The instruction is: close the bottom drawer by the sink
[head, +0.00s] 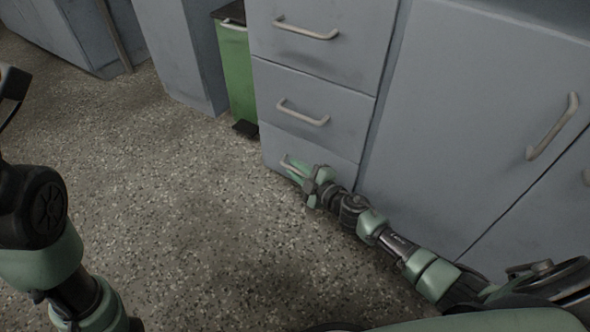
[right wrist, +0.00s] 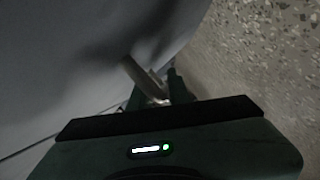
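The bottom drawer (head: 318,151) is the lowest of a stack of grey-blue drawers in the middle of the head view. Its front looks about flush with the drawers above; I cannot tell whether a small gap is left. My right gripper (head: 292,170) is low at the left part of this front, at the drawer's handle (right wrist: 140,76). In the right wrist view the pale handle runs between the two dark fingers. Whether they clamp it or stand loosely around it does not show. My left arm is at the left edge; its gripper is out of view.
Two more drawers (head: 318,95) are above, with bar handles. A large cabinet door (head: 460,120) stands to the right, close to my right arm. A green pedal bin (head: 238,75) stands left of the drawers. The speckled floor (head: 180,210) is clear.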

